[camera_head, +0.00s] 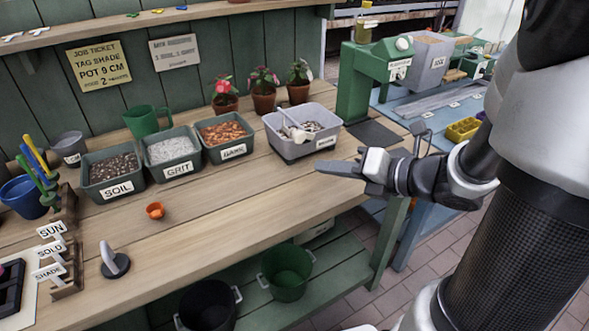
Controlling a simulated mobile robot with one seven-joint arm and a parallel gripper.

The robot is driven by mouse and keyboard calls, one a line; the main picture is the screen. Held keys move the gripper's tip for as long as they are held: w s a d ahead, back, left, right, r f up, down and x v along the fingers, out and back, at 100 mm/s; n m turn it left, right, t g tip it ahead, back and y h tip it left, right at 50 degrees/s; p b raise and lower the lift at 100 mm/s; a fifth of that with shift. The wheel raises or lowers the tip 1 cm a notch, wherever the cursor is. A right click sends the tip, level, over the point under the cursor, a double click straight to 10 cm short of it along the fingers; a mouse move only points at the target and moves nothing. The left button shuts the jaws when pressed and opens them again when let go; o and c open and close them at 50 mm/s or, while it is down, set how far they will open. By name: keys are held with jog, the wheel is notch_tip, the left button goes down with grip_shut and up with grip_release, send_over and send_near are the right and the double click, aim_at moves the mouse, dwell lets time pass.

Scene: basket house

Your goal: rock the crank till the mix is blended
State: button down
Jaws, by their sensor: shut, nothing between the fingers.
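My gripper (338,168) is shut and empty, pointing left above the right end of the wooden bench. It is just in front of a grey tub (291,153), apart from it as far as I can tell. The tub holds pale and dark material (311,128) and a light-coloured tool, perhaps a scoop (290,118). I cannot tell whether this is the mix. A green machine (357,82) with a pale round part (403,43) stands behind on the blue table. I cannot make out a crank for certain.
Bins of soil (112,189), grit (172,170) and bark (229,149) line the bench back. Potted flowers (264,102) stand behind the tub. The bench's front middle is clear. Green bucket (287,290) below.

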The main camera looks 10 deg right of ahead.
jog(key=shift+n, duration=0.8)
jog(key=x, duration=0.3)
jog(key=b+x, duration=0.1)
jog(key=x, duration=0.2)
jog(key=b+x, duration=0.1)
jog(key=x, duration=0.2)
jog(key=shift+a+f, duration=0.15)
jog(key=shift+f, duration=0.2)
jog(key=r, duration=0.1)
jog(key=w+d+r, duration=0.1)
jog(key=w+r, duration=0.1)
jog(key=shift+d, duration=0.35)
